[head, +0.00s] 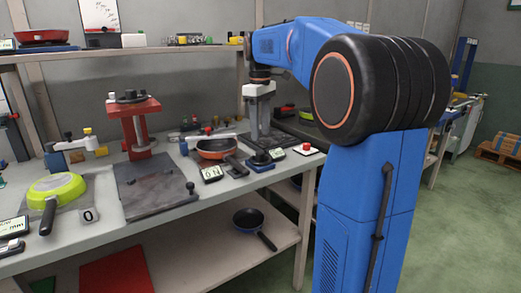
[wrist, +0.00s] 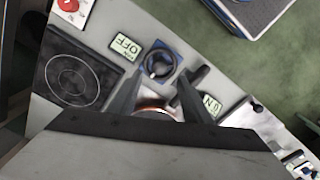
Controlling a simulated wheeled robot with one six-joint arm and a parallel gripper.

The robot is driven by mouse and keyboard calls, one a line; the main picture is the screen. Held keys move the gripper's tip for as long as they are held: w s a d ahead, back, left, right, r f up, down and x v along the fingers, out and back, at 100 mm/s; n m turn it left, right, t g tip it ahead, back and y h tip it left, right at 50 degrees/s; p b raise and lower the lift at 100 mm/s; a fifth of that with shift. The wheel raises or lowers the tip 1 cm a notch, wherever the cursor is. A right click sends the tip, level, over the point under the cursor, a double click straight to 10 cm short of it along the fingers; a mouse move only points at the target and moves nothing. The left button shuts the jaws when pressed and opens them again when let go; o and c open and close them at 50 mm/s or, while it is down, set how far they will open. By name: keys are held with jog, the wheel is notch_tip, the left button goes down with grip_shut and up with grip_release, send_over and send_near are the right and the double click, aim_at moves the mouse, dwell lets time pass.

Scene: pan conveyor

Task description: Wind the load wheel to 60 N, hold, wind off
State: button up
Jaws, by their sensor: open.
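The load wheel (head: 262,158) is a dark handwheel on a blue base near the bench's front edge. It also shows in the wrist view (wrist: 160,63), just beyond my fingertips. The force display (head: 211,173) beside it seems to read 0 N; it also appears in the wrist view (wrist: 210,104). The orange-red pan (head: 217,147) stands behind the display, its dark handle pointing toward the wheel. My gripper (head: 261,134) points down above the bench, behind the wheel. In the wrist view my gripper (wrist: 160,76) has its fingers spread with nothing between the tips.
A black hob plate (wrist: 73,78) and a display reading OFF (wrist: 126,46) lie beside the wheel. A red button (head: 306,147) is at the bench corner. A red press (head: 135,125), a green pan (head: 57,187) and a dark slab (head: 155,187) stand left.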

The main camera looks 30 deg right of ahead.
aim_at(261, 152)
notch_tip(261, 152, down, 8)
jog(key=shift+r, duration=0.25)
jog(key=c, duration=1.1)
